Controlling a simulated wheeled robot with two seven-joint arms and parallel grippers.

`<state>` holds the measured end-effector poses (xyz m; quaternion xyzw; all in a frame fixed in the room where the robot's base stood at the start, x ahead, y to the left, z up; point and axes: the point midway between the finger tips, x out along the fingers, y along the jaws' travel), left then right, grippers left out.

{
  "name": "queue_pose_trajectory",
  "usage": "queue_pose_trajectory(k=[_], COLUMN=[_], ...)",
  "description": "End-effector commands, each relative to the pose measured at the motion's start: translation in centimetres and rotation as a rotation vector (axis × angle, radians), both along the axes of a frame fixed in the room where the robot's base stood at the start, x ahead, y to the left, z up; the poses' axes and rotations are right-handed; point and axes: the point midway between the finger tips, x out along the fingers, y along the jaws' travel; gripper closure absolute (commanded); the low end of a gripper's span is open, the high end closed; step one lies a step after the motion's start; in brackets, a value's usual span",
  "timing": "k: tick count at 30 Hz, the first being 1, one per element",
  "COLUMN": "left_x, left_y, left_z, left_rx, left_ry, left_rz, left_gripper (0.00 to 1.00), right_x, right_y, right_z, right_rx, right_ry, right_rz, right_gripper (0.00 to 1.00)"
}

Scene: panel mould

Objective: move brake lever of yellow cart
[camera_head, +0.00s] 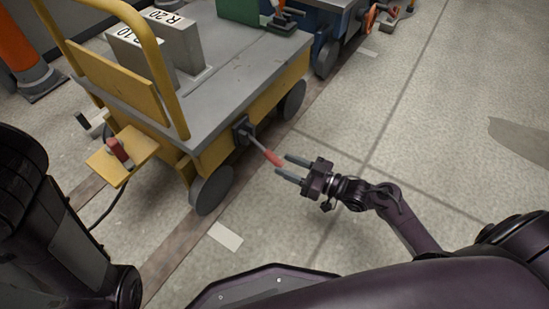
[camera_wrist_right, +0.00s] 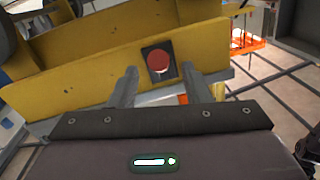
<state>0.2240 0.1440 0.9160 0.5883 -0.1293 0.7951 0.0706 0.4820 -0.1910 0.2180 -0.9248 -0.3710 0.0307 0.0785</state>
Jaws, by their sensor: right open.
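The yellow cart (camera_head: 150,75) stands at the upper left with a grey deck, and its yellow side also shows in the right wrist view (camera_wrist_right: 95,58). Its brake lever (camera_head: 264,149) sticks out from a dark bracket on the cart's side and ends in a red grip. In the right wrist view the red round end of the lever (camera_wrist_right: 158,62) shows between and beyond the fingers. My right gripper (camera_head: 282,166) is open, its two fingers at the red grip's end. I cannot tell whether they touch it. My left gripper is not in view.
Grey blocks marked R 20 and R 10 (camera_head: 178,42) and a green block (camera_head: 240,10) sit on the deck. A blue cart (camera_head: 325,22) stands behind. An orange and black post (camera_head: 25,60) is at far left. Floor on the right is clear.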

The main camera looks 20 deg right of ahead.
Motion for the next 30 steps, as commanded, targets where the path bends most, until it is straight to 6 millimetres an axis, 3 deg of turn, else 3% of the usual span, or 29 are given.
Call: queue_pose_trajectory(k=[1,9,20,30], left_x=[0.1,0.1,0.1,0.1], left_y=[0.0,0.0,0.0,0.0], left_z=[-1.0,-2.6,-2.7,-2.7], left_rx=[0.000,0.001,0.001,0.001], left_ry=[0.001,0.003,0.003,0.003], left_rz=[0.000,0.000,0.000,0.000], left_gripper=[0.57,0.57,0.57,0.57], right_x=[0.7,3.2,3.5,3.5], right_y=[0.7,3.0,3.3,3.3], right_z=[-0.4,-0.3,-0.1,-0.1], right_rx=[0.002,0.000,-0.001,-0.001], right_ry=[-0.004,-0.001,0.001,0.001], right_rz=[0.000,-0.001,-0.002,-0.002], right_gripper=[0.57,0.57,0.58,1.00])
